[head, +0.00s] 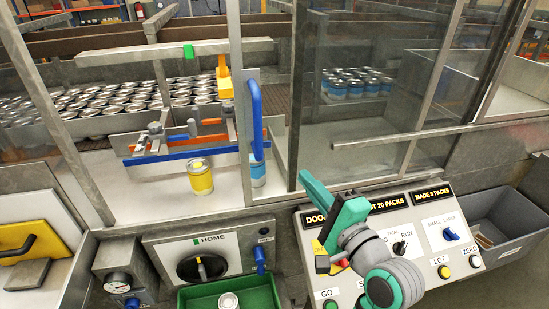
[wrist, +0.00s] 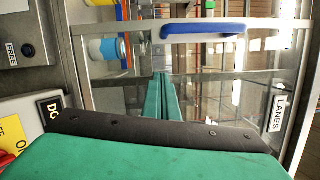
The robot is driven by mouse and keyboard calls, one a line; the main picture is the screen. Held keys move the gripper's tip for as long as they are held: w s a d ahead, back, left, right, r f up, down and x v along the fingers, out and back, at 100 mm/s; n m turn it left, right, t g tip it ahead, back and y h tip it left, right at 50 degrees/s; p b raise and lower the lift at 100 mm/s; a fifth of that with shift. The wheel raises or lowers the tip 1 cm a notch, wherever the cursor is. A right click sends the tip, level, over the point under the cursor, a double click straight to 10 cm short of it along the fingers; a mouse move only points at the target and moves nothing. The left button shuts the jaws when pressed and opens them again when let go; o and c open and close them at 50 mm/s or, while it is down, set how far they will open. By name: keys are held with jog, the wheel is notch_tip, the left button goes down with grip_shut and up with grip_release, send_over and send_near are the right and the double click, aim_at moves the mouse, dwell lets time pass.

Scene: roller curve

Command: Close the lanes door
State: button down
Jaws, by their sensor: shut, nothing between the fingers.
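The lanes door is a clear pane in a grey metal frame, with an upright blue handle (head: 257,120) on its left part. In the wrist view the blue handle (wrist: 203,30) lies across the top and a LANES label (wrist: 278,113) is at the right. The space left of the handle looks clear of tinted glass, but I cannot tell how far open the door is. My gripper (head: 307,180) has teal fingers, shut and empty, in front of the panes, right of and below the handle. In the wrist view my fingertips (wrist: 161,76) are below the handle, apart from it.
A control panel (head: 431,226) with knobs and buttons is under my arm. Behind the panes are a yellow can (head: 200,177), a blue-banded can (head: 258,172) and many cans in lanes. A HOME panel (head: 207,258) and green tray (head: 260,295) sit below. A grey bin (head: 515,235) is right.

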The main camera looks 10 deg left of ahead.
send_near(267, 143)
jog(key=w, duration=0.4)
jog(key=shift+w+a+f, duration=0.1)
jog(key=shift+w, duration=0.15)
jog(key=shift+s+a, duration=0.25)
jog(key=shift+a, duration=0.3)
jog(key=shift+s+a, duration=0.2)
jog(key=shift+a, duration=0.35)
jog(key=shift+s+a+r, duration=0.25)
jog(key=shift+a+r, duration=0.1)
jog(key=shift+a, duration=0.3)
